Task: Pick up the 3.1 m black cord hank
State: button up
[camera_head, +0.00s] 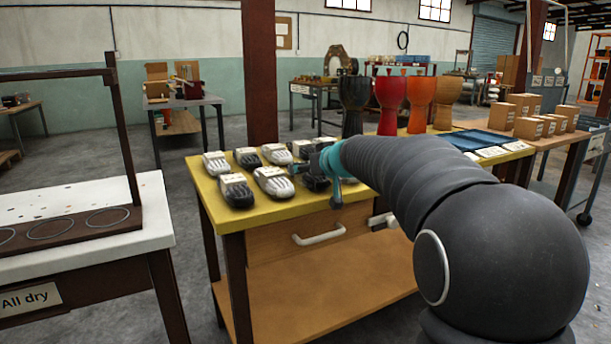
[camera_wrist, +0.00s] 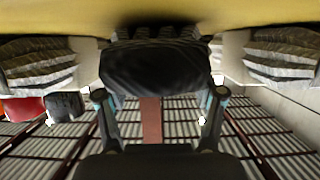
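Several black and white cord hanks stand in two rows on the yellow table top (camera_head: 277,212). In the head view, a black hank (camera_head: 316,183) is at the right end of the front row, partly hidden by my gripper (camera_head: 318,168). In the wrist view, which looks upside down, a black hank (camera_wrist: 155,70) fills the space ahead of my gripper (camera_wrist: 160,93). The two fingers are spread wide, near the hank's two sides; whether they touch it is unclear. Other black hanks are at the front left (camera_head: 236,190) and back row (camera_head: 247,158). The label lengths are unreadable.
White hanks (camera_head: 273,181) stand close beside the black one; pale hanks (camera_wrist: 282,55) flank it in the wrist view. Goblet drums (camera_head: 390,100) stand behind my arm. A drawer handle (camera_head: 319,236) juts from the table front. A rack (camera_head: 122,130) stands on the left table.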

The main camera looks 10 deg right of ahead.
jog(key=c, duration=0.8)
jog(key=shift+r, duration=0.1)
